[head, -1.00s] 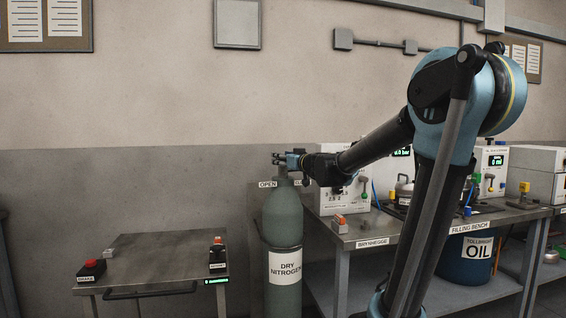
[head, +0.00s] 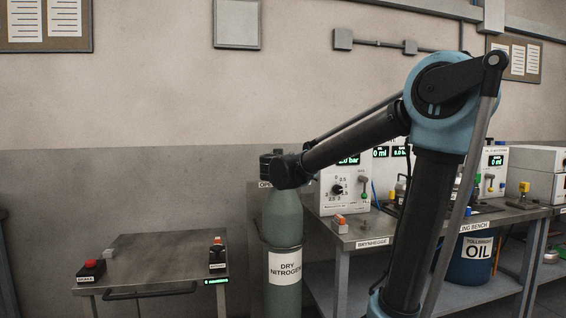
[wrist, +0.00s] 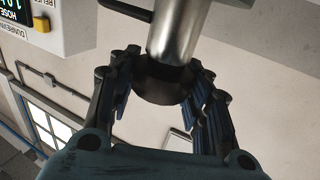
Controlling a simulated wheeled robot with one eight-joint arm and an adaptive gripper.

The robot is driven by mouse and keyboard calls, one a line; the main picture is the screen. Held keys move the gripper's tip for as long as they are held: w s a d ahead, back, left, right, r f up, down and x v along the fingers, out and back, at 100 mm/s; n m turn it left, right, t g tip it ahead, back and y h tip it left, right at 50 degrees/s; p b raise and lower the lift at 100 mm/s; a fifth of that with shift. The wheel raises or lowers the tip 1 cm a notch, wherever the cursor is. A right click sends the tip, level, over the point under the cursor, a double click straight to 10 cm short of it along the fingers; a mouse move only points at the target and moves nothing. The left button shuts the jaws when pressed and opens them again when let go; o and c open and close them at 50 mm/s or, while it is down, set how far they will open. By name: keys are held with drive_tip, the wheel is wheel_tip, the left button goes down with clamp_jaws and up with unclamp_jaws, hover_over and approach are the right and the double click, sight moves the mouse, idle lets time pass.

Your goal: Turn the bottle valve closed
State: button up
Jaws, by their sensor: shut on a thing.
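The green gas bottle (head: 283,222), labelled DRY NITROGEN, stands upright between the two tables in the head view. My arm's end covers its top there, so the valve and my fingers are mostly hidden. In the wrist view, a dark round valve knob (wrist: 162,84) sits at the end of a silver valve body (wrist: 180,28). My gripper (wrist: 162,74) has its fingers on both sides of the knob and is shut on it. An OPEN sign (head: 264,184) shows partly behind the bottle's top; the area to its right is covered by my arm.
A low metal table (head: 160,255) with a red-button box (head: 91,270) stands on the left. A plain wall is behind; the space above the left table is clear.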

drive_tip(key=shift+m+g+h, duration=0.55)
drive_tip(key=shift+m+h, duration=0.55)
drive_tip(key=shift+h, duration=0.55)
drive_tip(key=shift+m+g+h, duration=0.55)
drive_tip(key=shift+m+h, duration=0.55)
drive_tip(key=shift+h, duration=0.85)
drive_tip(key=o, duration=1)
drive_tip(key=shift+o, duration=0.2)
drive_tip(key=v, duration=1.2)
